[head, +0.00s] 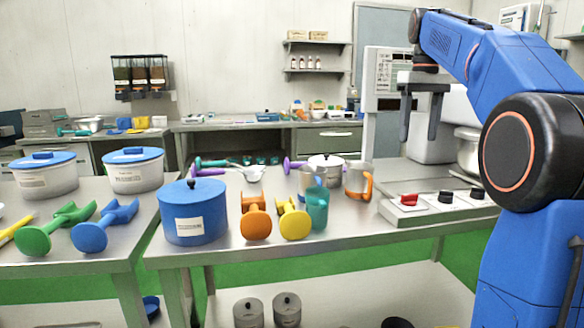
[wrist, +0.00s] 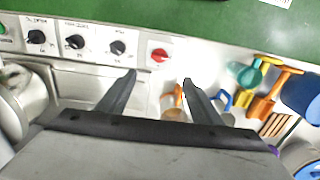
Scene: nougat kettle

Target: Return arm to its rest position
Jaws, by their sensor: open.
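My gripper (head: 420,112) hangs from the blue arm at the upper right of the head view, fingers pointing down. Its two dark fingers are apart, with nothing between them. It is above the right end of the steel table (head: 345,232), clear of the things on it. In the wrist view my gripper (wrist: 160,82) also shows open and empty. Beyond the fingertips there lies a control panel with a red knob (wrist: 160,55) and several black knobs. The red knob (head: 409,199) also shows in the head view, on the panel below the gripper.
A steel kettle (head: 467,150) is at right. Lidded tubs (head: 135,176) are on the left table. The air around the gripper looks clear.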

